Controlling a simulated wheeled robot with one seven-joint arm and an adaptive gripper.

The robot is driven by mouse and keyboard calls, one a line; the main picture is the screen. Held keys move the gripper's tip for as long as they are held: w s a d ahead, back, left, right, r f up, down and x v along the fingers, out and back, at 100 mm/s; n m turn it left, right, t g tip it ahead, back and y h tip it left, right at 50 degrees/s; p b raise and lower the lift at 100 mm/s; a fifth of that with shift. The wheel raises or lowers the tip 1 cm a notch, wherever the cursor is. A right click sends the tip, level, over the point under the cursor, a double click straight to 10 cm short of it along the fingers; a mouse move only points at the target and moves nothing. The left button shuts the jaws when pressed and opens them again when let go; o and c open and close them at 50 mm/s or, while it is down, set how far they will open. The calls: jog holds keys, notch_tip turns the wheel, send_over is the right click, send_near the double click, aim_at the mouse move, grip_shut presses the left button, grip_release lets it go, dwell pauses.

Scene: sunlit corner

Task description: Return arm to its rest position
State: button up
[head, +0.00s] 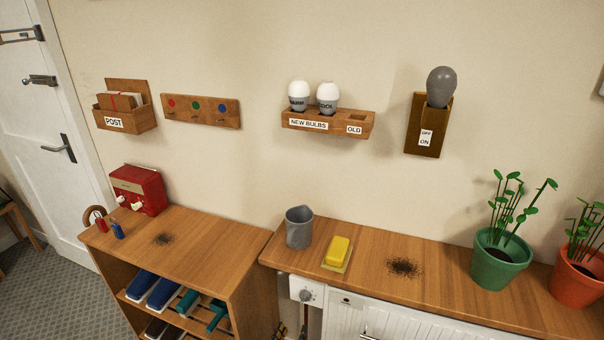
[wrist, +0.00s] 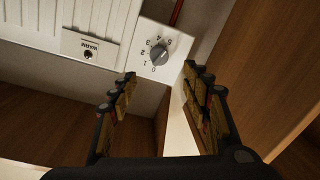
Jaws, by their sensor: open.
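My gripper (wrist: 158,100) shows in the wrist view with its two fingers spread apart and nothing between them. Beyond the fingertips is a white dial box (wrist: 160,50) with a grey knob and numbers, beside a white ribbed radiator (wrist: 60,22). A wooden panel stands close on the right of the fingers. In the head view neither my arm nor my gripper shows. The same dial box (head: 306,291) is there below the shelf, left of the radiator (head: 400,325).
A wooden shelf (head: 455,292) bears a grey mug (head: 299,228), a yellow sponge (head: 338,251) and plants in green (head: 499,268) and orange (head: 578,277) pots. A lower cabinet (head: 205,235) holds a red box (head: 138,190). A bulb rack (head: 328,122) and lamp fitting (head: 429,125) hang above.

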jog(key=s+d+f+n+g+h, duration=0.4)
jog(key=s+d+n, duration=0.15)
jog(key=d, duration=0.35)
jog(key=s+d+r+n+g+h+p, duration=0.1)
jog(key=s+d+r+n+g+h, duration=0.1)
jog(key=s+d+r+g, duration=0.7)
jog(key=s+a+r+m+g+y+p, duration=0.15)
jog(key=s+r+y, duration=0.3)
jog(key=r, duration=0.55)
jog(key=s+r+m+g+y+p, duration=0.25)
jog(key=s+r+y, duration=0.2)
jog(key=r, duration=0.55)
jog(key=s+d+r+m+t+y+p, duration=0.1)
jog(key=d+r+m+t, duration=0.1)
jog(key=r, duration=0.7)
jog(key=s+d+r+m+t+p, duration=0.1)
jog(key=d+r+m+t, duration=0.1)
jog(key=r, duration=0.8)
jog(key=shift+s+d+m+t+y, duration=0.4)
jog(key=shift+d+t, duration=0.4)
jog(key=shift+d, duration=0.25)
